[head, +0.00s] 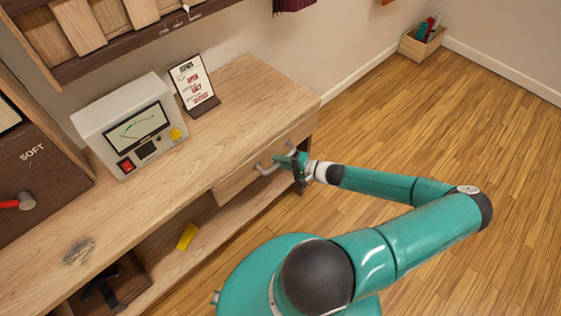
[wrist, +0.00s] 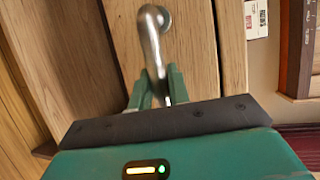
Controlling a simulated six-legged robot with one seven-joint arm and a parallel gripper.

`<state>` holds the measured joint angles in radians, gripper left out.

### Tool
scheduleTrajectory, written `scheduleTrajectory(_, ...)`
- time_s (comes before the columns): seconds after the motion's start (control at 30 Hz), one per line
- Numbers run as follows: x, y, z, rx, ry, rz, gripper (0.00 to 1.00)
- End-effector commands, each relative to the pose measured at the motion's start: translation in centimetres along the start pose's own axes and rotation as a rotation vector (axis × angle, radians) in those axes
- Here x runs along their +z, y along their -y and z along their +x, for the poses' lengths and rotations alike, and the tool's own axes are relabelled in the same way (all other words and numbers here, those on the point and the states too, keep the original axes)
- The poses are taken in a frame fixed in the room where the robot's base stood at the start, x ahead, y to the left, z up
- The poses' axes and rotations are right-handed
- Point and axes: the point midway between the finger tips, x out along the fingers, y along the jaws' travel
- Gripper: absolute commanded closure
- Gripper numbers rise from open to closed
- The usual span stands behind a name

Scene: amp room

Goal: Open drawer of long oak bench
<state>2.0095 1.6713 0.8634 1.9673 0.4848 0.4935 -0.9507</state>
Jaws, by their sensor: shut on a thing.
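The long oak bench (head: 252,88) runs along the wall in the head view, with its drawer (head: 235,184) under the right end of the top. The drawer's curved metal handle (head: 266,168) sticks out from the front; it also shows in the wrist view (wrist: 152,40). My gripper (head: 284,163) is at the right part of the handle. In the wrist view its green fingers (wrist: 158,90) are shut on the handle bar. The drawer front looks nearly flush with the bench; I cannot tell if there is a small gap.
A meter box (head: 130,125) and a sign (head: 193,83) stand on the bench top. A yellow block (head: 187,236) and a brown case (head: 112,285) lie on the lower shelf. A small crate (head: 422,43) stands by the far wall. The wooden floor to the right is clear.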

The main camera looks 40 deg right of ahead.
Motion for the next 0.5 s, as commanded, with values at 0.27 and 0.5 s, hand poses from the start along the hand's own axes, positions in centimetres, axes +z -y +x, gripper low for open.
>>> scheduleTrajectory(0.27, 0.4, -0.2, -1.0, 0.001, -0.001, 0.000, 1.00)
scheduleTrajectory(0.5, 1.8, -1.0, -4.6, 0.002, -0.002, 0.001, 1.00)
